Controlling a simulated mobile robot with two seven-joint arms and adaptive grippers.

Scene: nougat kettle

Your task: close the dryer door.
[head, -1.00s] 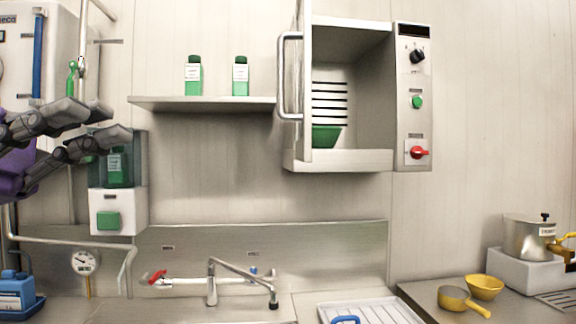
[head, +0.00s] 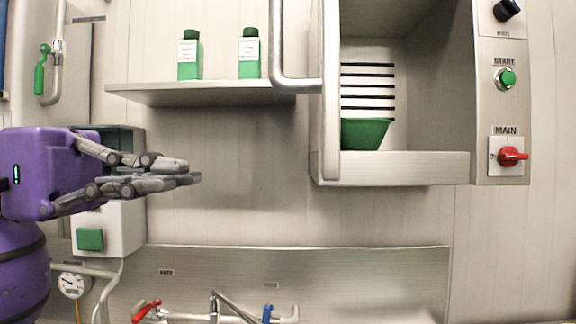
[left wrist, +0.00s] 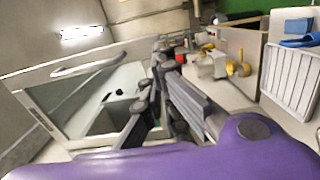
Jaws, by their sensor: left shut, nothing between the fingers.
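The dryer (head: 395,168) is a steel wall box at upper right. Its interior is exposed, with a green bowl (head: 364,133) inside. The dryer door (head: 331,95) stands open, nearly edge-on, along the left side of the box. Its bar handle (head: 277,50) sticks out to the left. What appears to be the same door, with a glass pane and handle (left wrist: 90,62), shows at left in the left wrist view. My purple left gripper (head: 186,171) is shut and empty, left of and below the handle, clear of the door. My right gripper is not in view.
A wall shelf (head: 200,94) with two green bottles (head: 189,58) is above my left gripper. A dispenser (head: 110,225) is behind it. A tap (head: 215,305) is below. The control panel (head: 502,100) is right of the dryer. Bare wall lies between gripper and dryer.

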